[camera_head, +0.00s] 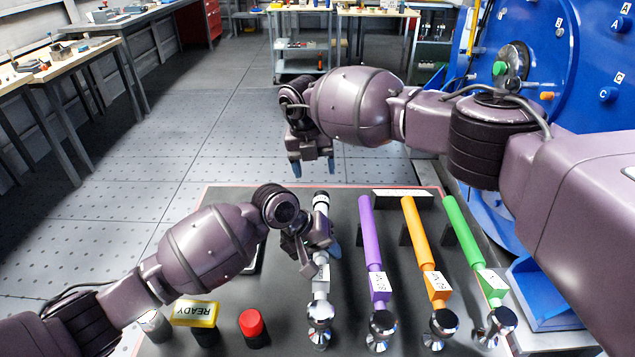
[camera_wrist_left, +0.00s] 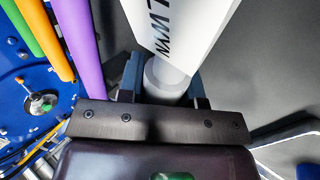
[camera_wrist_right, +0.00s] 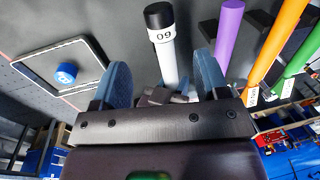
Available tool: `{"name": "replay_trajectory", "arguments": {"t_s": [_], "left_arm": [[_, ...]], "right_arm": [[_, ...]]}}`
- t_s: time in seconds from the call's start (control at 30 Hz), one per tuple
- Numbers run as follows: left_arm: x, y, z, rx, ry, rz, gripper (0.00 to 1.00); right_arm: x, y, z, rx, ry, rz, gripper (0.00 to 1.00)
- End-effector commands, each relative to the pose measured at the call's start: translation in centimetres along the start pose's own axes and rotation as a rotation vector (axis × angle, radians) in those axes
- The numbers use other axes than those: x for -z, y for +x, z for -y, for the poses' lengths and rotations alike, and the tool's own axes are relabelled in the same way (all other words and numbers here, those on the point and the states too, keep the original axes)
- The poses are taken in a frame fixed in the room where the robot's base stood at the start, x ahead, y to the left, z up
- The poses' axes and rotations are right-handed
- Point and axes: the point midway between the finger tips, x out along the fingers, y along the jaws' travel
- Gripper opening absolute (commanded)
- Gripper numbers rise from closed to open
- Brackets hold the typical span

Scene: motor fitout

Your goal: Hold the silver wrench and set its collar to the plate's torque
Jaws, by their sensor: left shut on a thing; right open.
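The silver wrench (camera_head: 320,285) lies along the dark bench top, its round chrome head toward me. My left gripper (camera_head: 318,250) is shut on its pale shaft (camera_wrist_left: 165,80), beside a white lettered label. The black-tipped far end of the wrench (camera_wrist_right: 162,40) carries a number that reads 60 or 09. My right gripper (camera_head: 312,168) is open and empty beyond that end. In the right wrist view its fingers (camera_wrist_right: 162,80) stand apart, on either side of the wrench's line. A white plate (camera_head: 403,192) lies at the bench's far edge; its text is unreadable.
Purple (camera_head: 370,240), orange (camera_head: 418,235) and green (camera_head: 462,235) wrenches lie to the right. A tray holding a blue piece (camera_wrist_right: 66,74) is left of the wrench.

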Motion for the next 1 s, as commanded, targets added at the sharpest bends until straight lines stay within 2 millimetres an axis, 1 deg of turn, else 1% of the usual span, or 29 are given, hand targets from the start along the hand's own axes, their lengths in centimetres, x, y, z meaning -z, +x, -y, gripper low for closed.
{"name": "replay_trajectory", "arguments": {"t_s": [0.03, 0.2, 0.5, 0.53, 0.7, 1.0], "left_arm": [[0.0, 0.0, -0.1, -0.001, 0.001, 0.0, 0.0], [0.0, 0.0, -0.1, -0.001, 0.001, 0.0, 0.0], [0.0, 0.0, -0.1, -0.001, 0.001, 0.0, 0.0], [0.0, 0.0, -0.1, -0.001, 0.0, 0.0, 0.36], [0.0, 0.0, -0.1, -0.001, 0.0, 0.0, 0.62], [0.0, -0.1, 0.0, 0.0, 0.0, 0.0, 0.62]], "right_arm": [[0.0, -0.6, 0.0, 0.0, 0.0, 0.001, 0.68], [0.0, -1.8, 0.0, -0.001, 0.0, 0.0, 0.68], [0.0, -2.0, 0.0, 0.0, 0.001, -0.001, 0.68], [0.0, -2.0, 0.0, 0.0, 0.001, -0.001, 0.68], [0.0, -1.9, 0.0, 0.0, 0.001, -0.001, 0.68], [0.0, -1.9, 0.0, 0.0, 0.0, -0.001, 0.68]]}}
